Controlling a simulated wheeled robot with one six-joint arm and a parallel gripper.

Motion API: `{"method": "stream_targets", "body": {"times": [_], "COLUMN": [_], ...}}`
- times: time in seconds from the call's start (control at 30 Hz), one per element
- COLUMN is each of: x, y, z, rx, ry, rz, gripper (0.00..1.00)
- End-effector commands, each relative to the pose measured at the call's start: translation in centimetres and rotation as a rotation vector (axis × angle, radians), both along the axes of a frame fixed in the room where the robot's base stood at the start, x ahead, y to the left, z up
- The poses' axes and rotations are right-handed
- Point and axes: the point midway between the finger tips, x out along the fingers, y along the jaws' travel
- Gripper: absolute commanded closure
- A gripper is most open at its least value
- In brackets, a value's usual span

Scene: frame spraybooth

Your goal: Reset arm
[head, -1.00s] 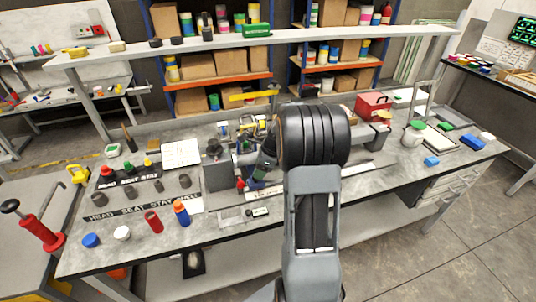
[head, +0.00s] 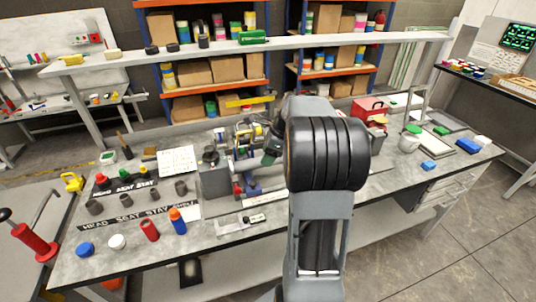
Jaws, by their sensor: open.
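My arm rises in the lower middle of the head view and ends in a large black ribbed joint that covers part of the bench. The dark end of my gripper (head: 272,150) shows just left of this joint, above the bench fixture. It is open, and no object shows in it; its fingertips are small and partly hidden. The grey fixture block (head: 213,178) stands on the bench to its left. A red and blue part (head: 246,187) sits low beside that block, apart from my gripper.
The workbench (head: 130,262) carries an orange-and-blue bottle (head: 178,220), a red cylinder (head: 150,229) and several dark cups at the left. A red box (head: 368,108) and a white pot (head: 409,140) stand at the right. A shelf (head: 215,50) spans above the bench.

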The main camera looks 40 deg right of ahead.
Motion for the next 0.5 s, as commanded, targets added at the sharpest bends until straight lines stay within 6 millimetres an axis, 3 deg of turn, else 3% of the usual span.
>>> {"method": "stream_targets", "body": {"times": [0.33, 0.5], "x": [0.01, -0.26], "y": [0.01, -0.31], "z": [-0.05, -0.73], "rx": [-0.005, -0.081], "ry": [-0.007, -0.060], "rz": [0.020, 0.222], "gripper": [0.45, 0.45]}}
